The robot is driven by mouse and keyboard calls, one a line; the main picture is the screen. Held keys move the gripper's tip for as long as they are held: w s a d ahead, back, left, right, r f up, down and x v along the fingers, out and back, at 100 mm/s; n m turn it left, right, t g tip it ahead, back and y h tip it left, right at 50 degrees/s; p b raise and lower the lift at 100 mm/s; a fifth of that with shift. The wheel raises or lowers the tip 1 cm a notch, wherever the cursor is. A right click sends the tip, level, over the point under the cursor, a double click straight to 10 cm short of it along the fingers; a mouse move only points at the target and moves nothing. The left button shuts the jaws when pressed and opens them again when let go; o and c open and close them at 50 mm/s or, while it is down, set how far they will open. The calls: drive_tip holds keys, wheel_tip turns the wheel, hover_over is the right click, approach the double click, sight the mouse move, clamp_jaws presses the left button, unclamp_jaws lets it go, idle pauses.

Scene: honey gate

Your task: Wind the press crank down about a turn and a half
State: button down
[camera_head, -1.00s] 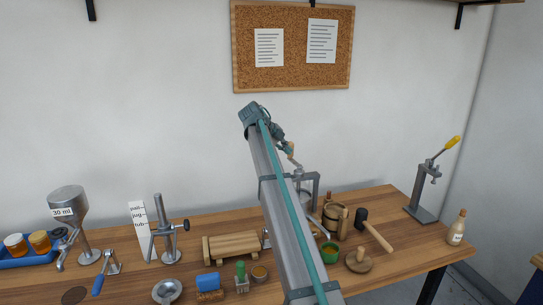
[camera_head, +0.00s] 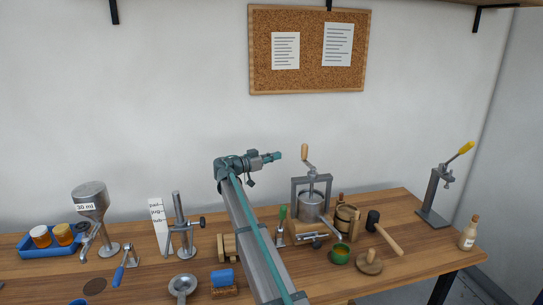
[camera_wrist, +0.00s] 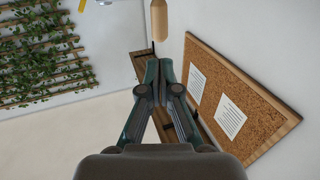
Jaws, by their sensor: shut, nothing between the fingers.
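The press (camera_head: 328,192) is a grey metal frame standing on the workbench, with a metal pot (camera_head: 312,205) inside it. Its crank (camera_head: 311,170) sits on top, with a wooden grip (camera_head: 304,152) standing upright. My gripper (camera_head: 278,155) is left of the grip at about its height in the picture, pointing right, with a visible gap between them. In the wrist view, my gripper (camera_wrist: 160,68) has its fingers together with nothing between them. The wooden grip (camera_wrist: 159,20) shows beyond the fingertips, apart from them.
Right of the press are a wooden bucket (camera_head: 346,221), a green cup (camera_head: 339,253), a mallet (camera_head: 383,232) and a yellow-handled lever stand (camera_head: 438,196). A corkboard (camera_head: 309,80) hangs on the wall. Space above the bench is clear.

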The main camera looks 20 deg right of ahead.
drive_tip(key=p+x, duration=0.4)
drive_tip(key=x, duration=0.6)
drive_tip(key=shift+d, duration=0.2)
drive_tip(key=shift+w, duration=0.15)
drive_tip(key=b+x, duration=0.2)
drive_tip(key=b, duration=0.1)
drive_tip(key=shift+b, duration=0.35)
drive_tip(key=shift+a+f, duration=0.1)
drive_tip(key=shift+a, duration=0.05)
